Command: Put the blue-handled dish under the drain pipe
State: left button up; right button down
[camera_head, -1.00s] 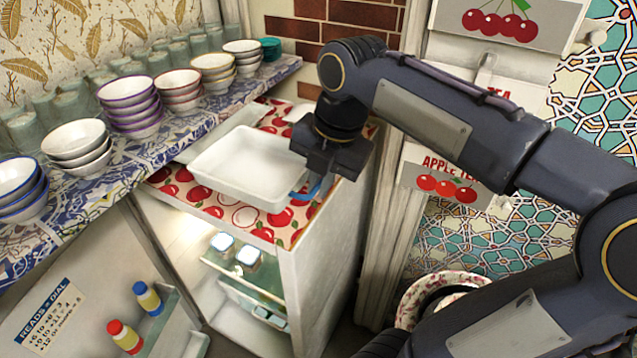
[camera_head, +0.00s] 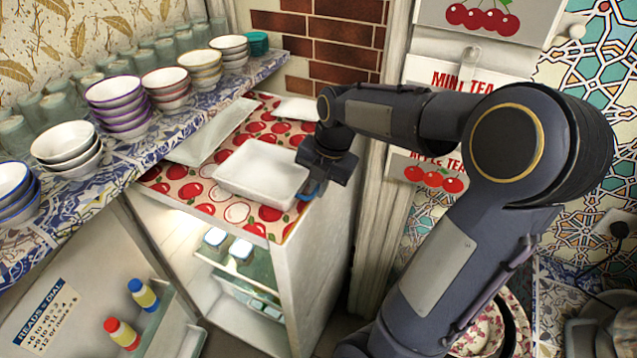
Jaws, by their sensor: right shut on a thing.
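The blue-handled dish (camera_head: 262,172) is a white rectangular tray on the apple-patterned top of a small cabinet, in the middle of the head view. Part of its blue handle (camera_head: 311,193) shows at its right end, below my right gripper. My right gripper (camera_head: 314,180) is shut on the dish at this handle; its fingertips are mostly hidden by the gripper body. The dish looks roughly level; I cannot tell whether it touches the top. My left gripper is not in view. No drain pipe can be made out.
Another white dish (camera_head: 212,131) lies behind on the apple-patterned top (camera_head: 184,188). A shelf (camera_head: 168,130) with stacked bowls (camera_head: 118,103) and glasses runs along the left. The cabinet is open in front, with bottles (camera_head: 239,252) inside. A brick wall (camera_head: 335,45) stands behind.

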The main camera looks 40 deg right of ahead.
jog(key=c, duration=1.5)
grip_release()
jog(key=shift+c, duration=0.2)
jog(key=shift+r, duration=0.1)
